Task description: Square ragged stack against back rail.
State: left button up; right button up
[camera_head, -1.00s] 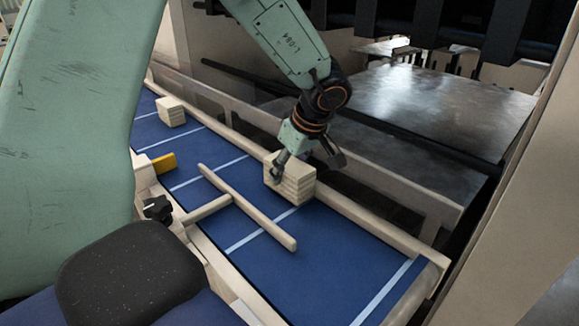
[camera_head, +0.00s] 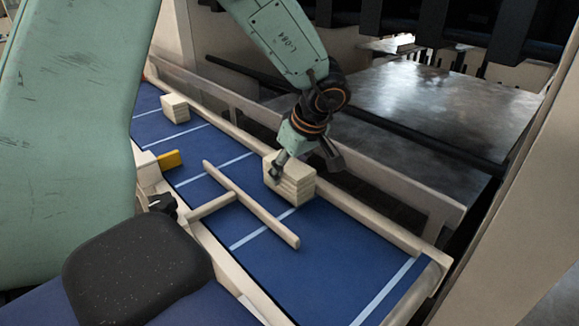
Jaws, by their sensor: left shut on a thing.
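A cream stack of flat layers (camera_head: 294,187) sits on the blue belt (camera_head: 262,265), close beside the pale back rail (camera_head: 352,204). Its visible layers look nearly even; its far side is hidden by the gripper. My left gripper (camera_head: 276,172) is shut on this stack, with one finger on its left face. A second cream stack (camera_head: 174,109) stands farther up the belt at the left. My right gripper is out of the picture.
A pale T-shaped pusher (camera_head: 252,204) lies over the belt in front of the stack. A yellow block (camera_head: 168,160) sits at the belt's near edge. White lines cross the belt. The belt right of the stack is clear. A grey metal table (camera_head: 440,105) stands beyond the rail.

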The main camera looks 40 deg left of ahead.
pick_arm(q)
jog(key=o, duration=1.3)
jog(key=shift+s, duration=0.1)
jog(key=shift+o, duration=0.2)
jog(key=v, duration=1.2)
jog(key=shift+a, duration=0.1)
